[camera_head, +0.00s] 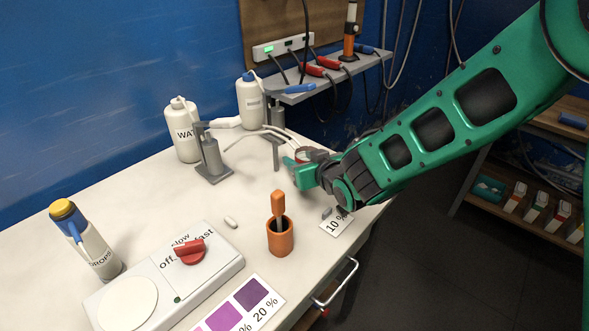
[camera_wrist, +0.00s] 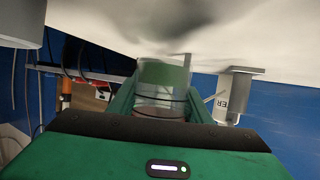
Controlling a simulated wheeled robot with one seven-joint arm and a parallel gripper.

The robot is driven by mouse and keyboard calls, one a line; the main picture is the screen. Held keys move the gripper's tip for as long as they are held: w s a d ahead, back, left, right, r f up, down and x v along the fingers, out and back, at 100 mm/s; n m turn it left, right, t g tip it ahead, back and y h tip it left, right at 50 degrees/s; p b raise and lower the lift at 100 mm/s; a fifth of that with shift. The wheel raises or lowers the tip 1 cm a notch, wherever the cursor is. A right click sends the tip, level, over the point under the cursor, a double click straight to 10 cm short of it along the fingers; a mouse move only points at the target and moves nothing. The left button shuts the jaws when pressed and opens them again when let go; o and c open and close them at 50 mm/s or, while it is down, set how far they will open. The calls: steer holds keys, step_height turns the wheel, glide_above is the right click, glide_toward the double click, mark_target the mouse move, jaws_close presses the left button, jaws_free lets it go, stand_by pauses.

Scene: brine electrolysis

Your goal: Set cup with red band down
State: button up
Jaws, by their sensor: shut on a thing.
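My gripper (camera_head: 300,173) is over the right back part of the white table and is shut on the cup with red band (camera_head: 312,155). In the head view only a little of the cup, with some red, shows behind the fingers; my gripper hides the rest. In the wrist view the clear cup (camera_wrist: 160,103) sits between the green fingers, with dark lines around it. That view is upside down and partly blurred. I cannot tell whether the cup's base touches the table.
A grey stand (camera_head: 212,160) and white wash bottles (camera_head: 183,130) are behind to the left. A shelf (camera_head: 325,80) with red clips is behind. The table's right edge is close.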

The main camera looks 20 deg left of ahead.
steer(key=shift+s+a+f, duration=0.15)
steer(key=shift+a+f, duration=0.05)
steer(key=shift+f, duration=0.65)
steer(key=shift+s+a+f, duration=0.15)
steer(key=shift+a+f, duration=0.05)
steer(key=shift+f, duration=0.65)
steer(key=shift+f, duration=0.15)
steer(key=o, duration=1.2)
steer(key=shift+s+d+r, duration=0.1)
steer(key=shift+r, duration=0.1)
steer(key=v, duration=1.1)
steer(key=shift+s+d+r, duration=0.1)
steer(key=shift+d+r, duration=0.1)
steer(key=shift+d, duration=0.05)
